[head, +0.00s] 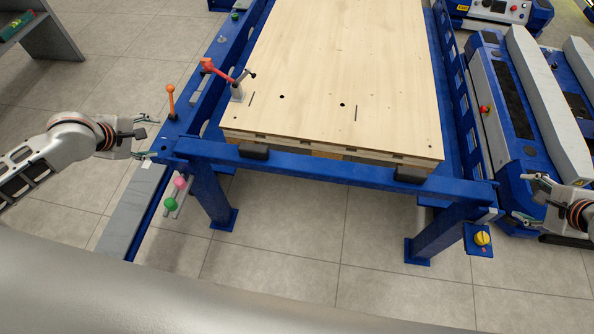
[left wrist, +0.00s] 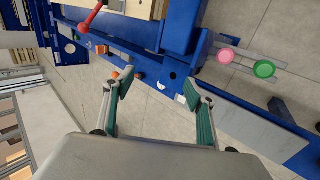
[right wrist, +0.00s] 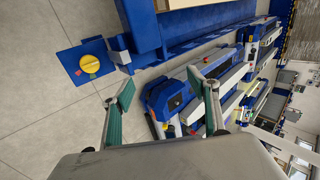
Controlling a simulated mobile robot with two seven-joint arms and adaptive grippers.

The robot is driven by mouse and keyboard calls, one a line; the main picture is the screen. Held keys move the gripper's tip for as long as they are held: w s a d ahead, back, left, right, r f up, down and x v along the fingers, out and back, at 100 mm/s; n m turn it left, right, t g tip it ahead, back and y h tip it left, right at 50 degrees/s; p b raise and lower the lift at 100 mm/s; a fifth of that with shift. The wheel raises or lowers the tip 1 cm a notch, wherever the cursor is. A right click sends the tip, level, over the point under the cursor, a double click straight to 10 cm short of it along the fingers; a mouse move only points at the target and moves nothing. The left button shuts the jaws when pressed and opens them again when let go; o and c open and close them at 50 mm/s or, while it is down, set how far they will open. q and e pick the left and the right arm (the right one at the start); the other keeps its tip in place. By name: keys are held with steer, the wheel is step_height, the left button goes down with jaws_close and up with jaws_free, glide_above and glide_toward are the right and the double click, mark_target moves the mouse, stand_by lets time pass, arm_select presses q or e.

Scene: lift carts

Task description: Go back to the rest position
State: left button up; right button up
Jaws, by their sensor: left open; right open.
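My left gripper (head: 147,136) is at the left of the head view, beside the front left corner of the blue lift frame (head: 330,168). In the left wrist view its green-padded fingers (left wrist: 158,105) stand apart with nothing between them. My right gripper (head: 520,199) is at the right edge of the head view, right of the frame's front right leg. In the right wrist view its fingers (right wrist: 160,105) are also spread and empty. Both grippers are clear of the wooden board (head: 340,75) on the frame.
An orange-knobbed lever (head: 170,100) and a red-handled lever (head: 220,72) stand on the frame's left side. Pink (head: 180,183) and green (head: 171,204) knobs sit at its front left. A yellow knob (head: 482,238) is at the front right. Blue carts (head: 505,120) stand right. The front floor is clear.

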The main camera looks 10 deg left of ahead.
steer(key=shift+a, duration=0.1)
stand_by(0.4)
steer(key=s+a+f+n+t+y+p, duration=0.1)
steer(key=s+a+f+n+p, duration=0.15)
steer(key=s+a+n, duration=0.35)
steer(key=s+a+f+n+p, duration=0.25)
steer(key=a+f+n, duration=0.2)
steer(key=a, duration=0.25)
arm_select(q)
steer(key=s+d+f+m+t+h, duration=0.1)
steer(key=s+d+f+m, duration=0.1)
steer(key=s+d+m, duration=0.4)
steer(key=s+d+f+m+t+p, duration=0.1)
steer(key=s+d+m, duration=0.6)
steer(key=d, duration=0.7)
steer(key=s+d+f+m+t+h+p, duration=0.1)
steer(key=s+d+f+m, duration=0.1)
steer(key=s+d+m, duration=0.4)
steer(key=d+m, duration=0.3)
steer(key=shift+s+d+f+h, duration=0.3)
steer(key=shift+d+f, duration=0.1)
arm_select(e)
steer(key=s+a+n+t, duration=0.1)
steer(key=s+a+n, duration=0.4)
steer(key=a, duration=0.3)
steer(key=s+a+r+n+t+y, duration=0.1)
steer(key=s+a+n, duration=0.5)
steer(key=a+n, duration=0.1)
steer(key=shift+a+y, duration=0.3)
steer(key=shift+a, duration=0.6)
